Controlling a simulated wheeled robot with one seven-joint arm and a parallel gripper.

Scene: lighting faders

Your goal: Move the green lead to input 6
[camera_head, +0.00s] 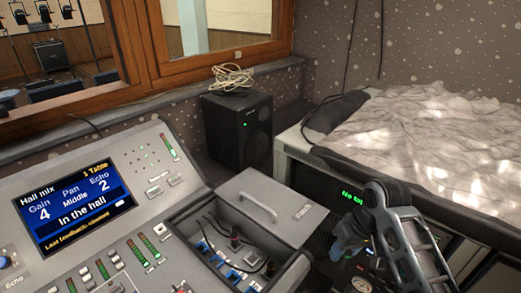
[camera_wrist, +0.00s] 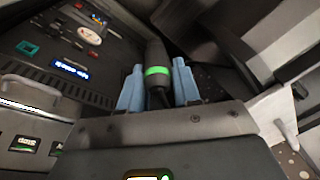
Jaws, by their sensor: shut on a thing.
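The green lead's dark plug (camera_wrist: 155,52), with a bright green band, stands between the two pale blue fingers of my gripper (camera_wrist: 158,78) in the wrist view. The fingers are shut on it. In the head view my gripper (camera_head: 348,240) is at the lower right, in front of the dark rack and right of the socket box; the plug cannot be made out there. The open socket box (camera_head: 283,243) on the desk holds dark leads (camera_head: 235,241) and blue-marked sockets (camera_head: 206,246). The socket numbers are too small to read, so I cannot tell which is input 6.
The box's grey lid (camera_head: 265,205) stands open at its back. The mixing desk (camera_head: 130,215) with its lit screen (camera_head: 75,207) is at left. A black speaker (camera_head: 238,132) stands behind. A rack display (camera_head: 352,198) glows green, partly hidden by my arm. A cloth-covered surface (camera_head: 440,140) is at right.

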